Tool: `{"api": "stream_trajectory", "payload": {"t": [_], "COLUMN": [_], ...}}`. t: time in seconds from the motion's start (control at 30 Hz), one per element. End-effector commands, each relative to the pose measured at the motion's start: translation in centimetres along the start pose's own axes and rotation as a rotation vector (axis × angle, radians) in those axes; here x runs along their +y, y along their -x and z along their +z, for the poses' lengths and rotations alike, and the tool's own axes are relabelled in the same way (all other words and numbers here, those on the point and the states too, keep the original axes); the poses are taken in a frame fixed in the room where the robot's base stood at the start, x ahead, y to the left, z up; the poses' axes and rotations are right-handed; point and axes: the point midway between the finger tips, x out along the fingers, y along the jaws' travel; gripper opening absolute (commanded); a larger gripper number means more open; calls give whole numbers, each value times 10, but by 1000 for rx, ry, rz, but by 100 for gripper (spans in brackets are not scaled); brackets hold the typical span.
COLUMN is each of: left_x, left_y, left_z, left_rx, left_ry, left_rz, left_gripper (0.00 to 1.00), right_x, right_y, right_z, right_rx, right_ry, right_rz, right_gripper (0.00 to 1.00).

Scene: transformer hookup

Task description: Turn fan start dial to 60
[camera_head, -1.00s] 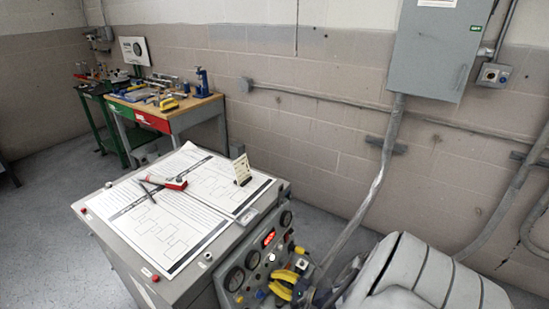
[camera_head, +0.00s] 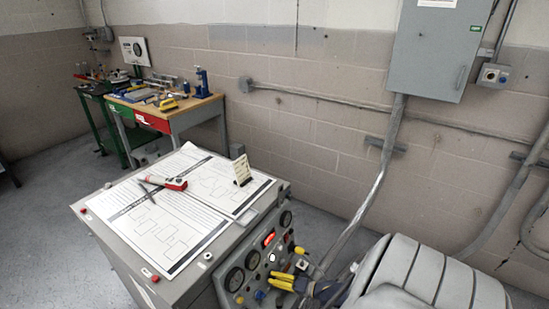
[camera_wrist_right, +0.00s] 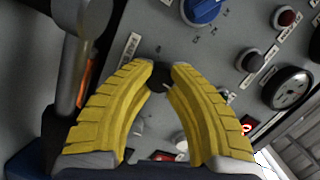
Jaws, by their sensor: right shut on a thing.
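The control panel (camera_wrist_right: 225,45) of the grey cabinet (camera_head: 150,270) fills the right wrist view. A small black dial (camera_wrist_right: 159,79) sits on it beside a label that seems to begin with "FAN". My right gripper (camera_wrist_right: 162,72) has yellow ridged fingers, and their tips are shut on this dial from both sides. The dial's pointer and scale are hidden, so its setting cannot be read. In the head view the right gripper (camera_head: 282,281) is at the panel's lower right, and its fingers hide the dial. My left gripper is not in view.
A blue knob (camera_wrist_right: 203,9), a black knob (camera_wrist_right: 249,60), a red button (camera_wrist_right: 286,18) and a gauge (camera_wrist_right: 286,88) stand close by. Papers (camera_head: 165,235) and a red-and-white tool (camera_head: 172,183) lie on the cabinet top.

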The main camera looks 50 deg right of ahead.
Motion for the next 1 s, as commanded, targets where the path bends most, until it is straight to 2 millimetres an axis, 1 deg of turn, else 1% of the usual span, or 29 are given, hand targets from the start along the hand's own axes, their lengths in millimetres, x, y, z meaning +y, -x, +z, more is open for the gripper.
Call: {"api": "stream_trajectory", "payload": {"t": [0.07, 1.0], "left_x": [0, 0], "left_y": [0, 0], "left_z": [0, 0], "left_rx": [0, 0], "left_ry": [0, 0], "left_rz": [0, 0], "left_gripper": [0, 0], "right_x": [2, -1], "right_y": [3, 2], "right_z": [0, -2], "right_rx": [-6, -61], "right_ry": [72, 949], "right_rz": [19, 163], "right_gripper": [0, 0]}}
